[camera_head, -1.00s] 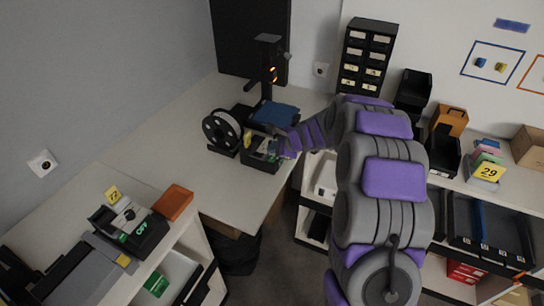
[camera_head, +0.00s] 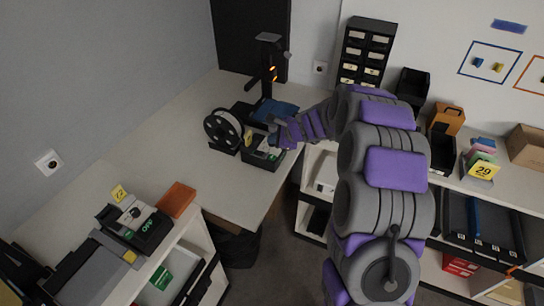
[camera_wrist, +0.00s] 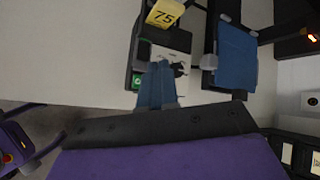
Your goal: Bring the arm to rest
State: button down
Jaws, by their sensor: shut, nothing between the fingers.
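My arm, grey with purple pads, reaches from the right side of the head view over the far table. My gripper (camera_head: 272,124) is at its end, above a small black bin (camera_head: 250,160) on that table. In the wrist view the two blue-grey fingers (camera_wrist: 158,70) lie together with nothing between them. They overlap the black bin (camera_wrist: 134,60), which has a yellow 75 tag (camera_wrist: 165,13) and a white card with dark marks. The fingers look apart from the bin in the head view, but the exact height is hard to tell.
A filament spool (camera_head: 223,131) stands left of the bin. A black printer-like device (camera_head: 262,85) with a blue plate (camera_wrist: 237,55) is behind it. A black drawer cabinet (camera_head: 366,55) and open bins line the right shelf. The table's left part is clear.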

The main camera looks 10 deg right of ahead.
jog(key=s+a+r+n+g, duration=0.2)
jog(key=s+a+r+n, duration=0.15)
jog(key=s, duration=0.35)
jog(key=s+a+r+n+g, duration=0.1)
jog(key=s+a+r+n, duration=0.25)
jog(key=s, duration=0.45)
jog(key=s+a+r+n+g, duration=0.2)
jog(key=s+a+n, duration=0.15)
jog(key=s, duration=0.35)
jog(key=s+d+n+g+h, duration=0.1)
jog(key=s+d+n, duration=0.2)
jog(key=s, duration=0.7)
jog(key=s+d+n+g+h, duration=0.1)
jog(key=s+d+n+h, duration=0.1)
jog(key=s, duration=0.8)
jog(key=s+d+n+g+h, duration=0.2)
jog(key=s+d+n, duration=0.2)
jog(key=s, duration=0.5)
jog(key=shift+s+d+r, duration=0.4)
jog(key=shift+d+r, duration=0.05)
jog(key=shift+d, duration=0.1)
